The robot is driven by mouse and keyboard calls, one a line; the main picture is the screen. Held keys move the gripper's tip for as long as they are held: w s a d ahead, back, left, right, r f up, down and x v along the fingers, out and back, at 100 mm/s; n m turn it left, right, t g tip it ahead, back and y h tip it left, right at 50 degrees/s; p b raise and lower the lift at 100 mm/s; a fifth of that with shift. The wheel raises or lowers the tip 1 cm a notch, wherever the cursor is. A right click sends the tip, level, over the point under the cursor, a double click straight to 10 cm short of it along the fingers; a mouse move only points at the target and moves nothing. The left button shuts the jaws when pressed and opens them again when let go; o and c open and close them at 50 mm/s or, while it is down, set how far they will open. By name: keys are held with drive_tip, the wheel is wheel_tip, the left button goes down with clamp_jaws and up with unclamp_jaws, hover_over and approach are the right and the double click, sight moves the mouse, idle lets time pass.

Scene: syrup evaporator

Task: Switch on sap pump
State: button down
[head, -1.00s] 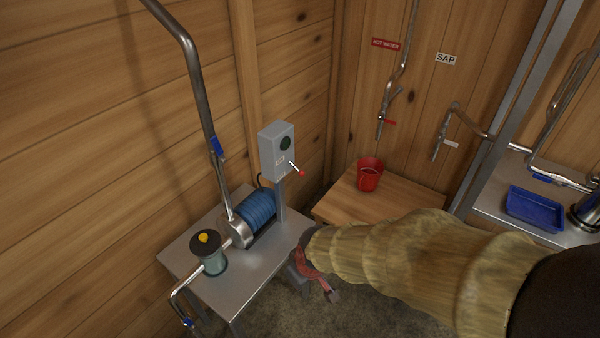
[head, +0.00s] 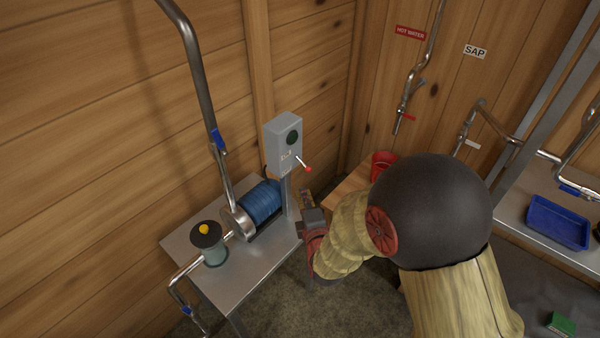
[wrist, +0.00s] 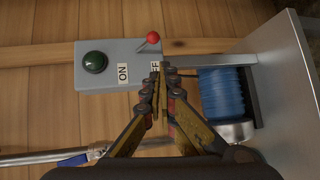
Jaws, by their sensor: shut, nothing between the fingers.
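The grey switch box (head: 283,146) stands on a post above the metal table. It has a dark green round lamp (head: 292,137) and a lever with a red knob (head: 308,169), pointing down and to the right. In the wrist view the box (wrist: 110,50) appears turned sideways, with the lamp (wrist: 94,62), an ON label (wrist: 123,73), a partly covered OFF label and the red knob (wrist: 153,37). The blue pump (head: 262,203) sits beside the post. My gripper (wrist: 159,72) is shut and empty, its tips in front of the OFF label, apart from the knob.
The metal table (head: 245,277) carries the pump and a filter with a yellow knob (head: 204,229). A steel pipe with a blue valve handle (head: 218,139) rises behind. A red bucket (head: 383,162) stands on a wooden table, partly hidden by my arm. A blue tray (head: 557,222) lies at right.

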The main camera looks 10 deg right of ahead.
drive_tip(key=shift+w+r+n, duration=0.1)
drive_tip(key=shift+r+n, duration=0.3)
drive_tip(key=shift+n, duration=0.1)
drive_tip(key=shift+w, duration=0.1)
drive_tip(key=b+x, duration=0.1)
drive_tip(key=x, duration=0.8)
drive_tip(key=shift+w, duration=0.4)
